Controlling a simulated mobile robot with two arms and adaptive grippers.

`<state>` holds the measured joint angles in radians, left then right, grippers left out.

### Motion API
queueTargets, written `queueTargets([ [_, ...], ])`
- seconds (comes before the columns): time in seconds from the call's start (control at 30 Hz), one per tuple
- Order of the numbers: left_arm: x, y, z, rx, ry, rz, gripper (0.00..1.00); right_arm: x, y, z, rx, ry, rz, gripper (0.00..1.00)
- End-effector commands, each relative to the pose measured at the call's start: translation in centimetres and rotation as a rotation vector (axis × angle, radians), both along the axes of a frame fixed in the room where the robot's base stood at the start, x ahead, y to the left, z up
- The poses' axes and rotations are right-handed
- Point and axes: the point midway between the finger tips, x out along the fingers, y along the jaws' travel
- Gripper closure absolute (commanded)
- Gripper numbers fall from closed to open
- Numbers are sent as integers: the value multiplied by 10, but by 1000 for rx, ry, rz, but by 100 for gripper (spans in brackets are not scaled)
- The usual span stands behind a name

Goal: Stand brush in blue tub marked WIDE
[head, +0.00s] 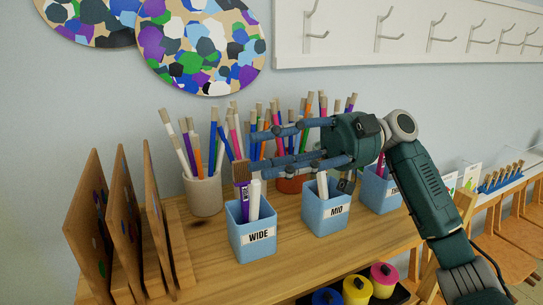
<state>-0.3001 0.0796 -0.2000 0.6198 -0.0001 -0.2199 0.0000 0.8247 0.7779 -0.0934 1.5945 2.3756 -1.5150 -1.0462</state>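The blue tub marked WIDE (257,241) stands near the front of the wooden shelf. A brush with a wide brown head (241,171) and purple handle stands upright in it, head up, beside a thick white handle (254,198). My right gripper (252,151) reaches in from the right, above the tubs. Its fingers are spread apart with nothing seen between them. The lower fingertips are close to the brush head; I cannot tell whether they touch it. My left gripper is not in view.
Blue tubs marked MID (325,217) and a partly hidden one (381,193) stand to the right. A pale pot (204,195) of brushes is behind, and an orange pot (291,184) is partly hidden. Upright wooden boards (124,230) stand left. Shelf front is clear.

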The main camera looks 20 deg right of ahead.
Motion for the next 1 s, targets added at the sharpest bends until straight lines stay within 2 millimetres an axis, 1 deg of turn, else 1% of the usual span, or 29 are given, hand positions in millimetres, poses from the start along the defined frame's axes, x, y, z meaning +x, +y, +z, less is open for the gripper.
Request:
queueTargets([
  [0.13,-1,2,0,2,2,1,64,0,0,2,0,-1,0,60],
  [0.23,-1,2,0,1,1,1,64,0,0,12,1,-3,0,60],
  [0.37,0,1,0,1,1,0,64,0,0,35,1,-6,-1,60],
  [0.5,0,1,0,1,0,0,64,0,0,64,2,-5,1,60],
  [0.6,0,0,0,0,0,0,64,0,0,80,1,-4,-1,60],
  [0.7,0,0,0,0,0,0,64,0,0,92,1,-2,1,60],
  [0.83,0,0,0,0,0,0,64,0,0,99,0,0,1,60],
  [1.0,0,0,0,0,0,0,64,0,0,100,0,1,0,60],
])
